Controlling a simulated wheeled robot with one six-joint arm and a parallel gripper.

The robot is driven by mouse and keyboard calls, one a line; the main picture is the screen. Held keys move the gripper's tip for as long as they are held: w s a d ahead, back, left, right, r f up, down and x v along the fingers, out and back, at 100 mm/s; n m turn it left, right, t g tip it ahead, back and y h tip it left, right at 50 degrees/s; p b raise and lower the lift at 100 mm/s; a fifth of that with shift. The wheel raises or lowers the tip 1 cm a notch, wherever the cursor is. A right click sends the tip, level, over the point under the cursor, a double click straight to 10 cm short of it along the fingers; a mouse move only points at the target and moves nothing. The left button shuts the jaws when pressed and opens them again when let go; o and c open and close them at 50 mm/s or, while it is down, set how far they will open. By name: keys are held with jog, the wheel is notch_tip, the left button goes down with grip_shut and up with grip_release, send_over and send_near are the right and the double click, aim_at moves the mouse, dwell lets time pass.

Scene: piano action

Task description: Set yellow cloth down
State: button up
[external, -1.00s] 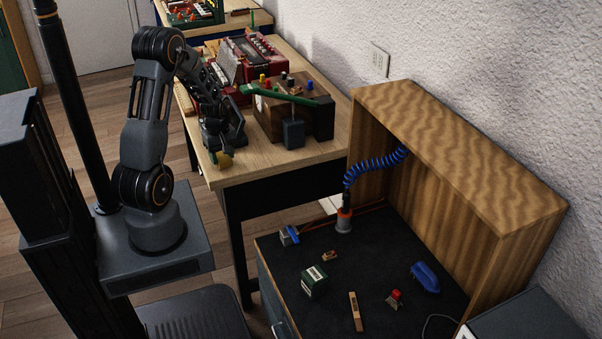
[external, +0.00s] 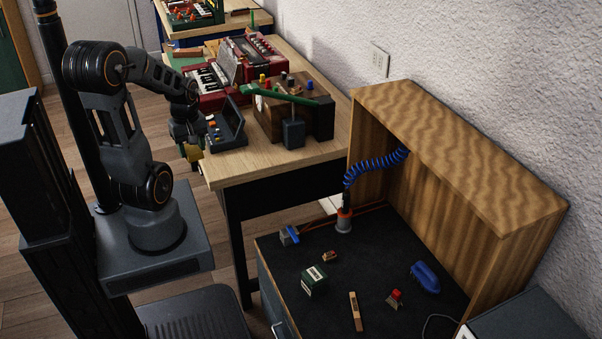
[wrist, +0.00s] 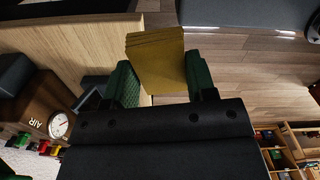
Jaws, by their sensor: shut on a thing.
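The yellow cloth (wrist: 156,62) is a flat, folded-looking piece held between the green-lined fingers of my gripper (wrist: 160,82) in the wrist view. It sticks out past the fingertips, and in that view it overlaps the line between the wooden bench top and the floor. In the external view the cloth (external: 194,153) is a small yellow patch under my gripper (external: 189,145), at the left edge of the wooden bench (external: 255,170). I cannot tell whether the cloth touches the bench. My gripper is shut on it.
An open dark case (external: 229,128) with small coloured parts stands right of my gripper. Behind are a wooden box with a gauge (external: 268,112) and a red accordion (external: 208,82). The bench's front strip is clear. A dark-topped cabinet (external: 300,255) holds several small items.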

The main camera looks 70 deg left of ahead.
jog(key=shift+s+d, duration=0.2)
jog(key=shift+d, duration=0.05)
jog(key=w+d+f+m+b, duration=0.5)
jog(key=w+d+f+b, duration=0.2)
jog(key=w+f+b, duration=0.15)
jog(key=w+d+f+m+b, duration=0.5)
jog(key=w+d+f+b, duration=0.15)
jog(key=w+f, duration=0.35)
jog(key=w+d+f+m+b, duration=0.3)
jog(key=w+d+f+m, duration=0.15)
jog(key=d, duration=0.25)
jog(key=w+d+f+m+b, duration=0.3)
jog(key=w+d, duration=0.3)
jog(key=d, duration=0.2)
jog(key=m+b, duration=0.3)
send_over(379, 272)
jog(key=shift+n, duration=0.25)
jog(key=f, duration=0.7)
jog(key=shift+s, duration=0.2)
jog(key=shift+w+f, duration=0.25)
jog(key=shift+f, duration=0.25)
jog(key=shift+f+b, duration=0.65)
jog(key=shift+f, duration=0.6)
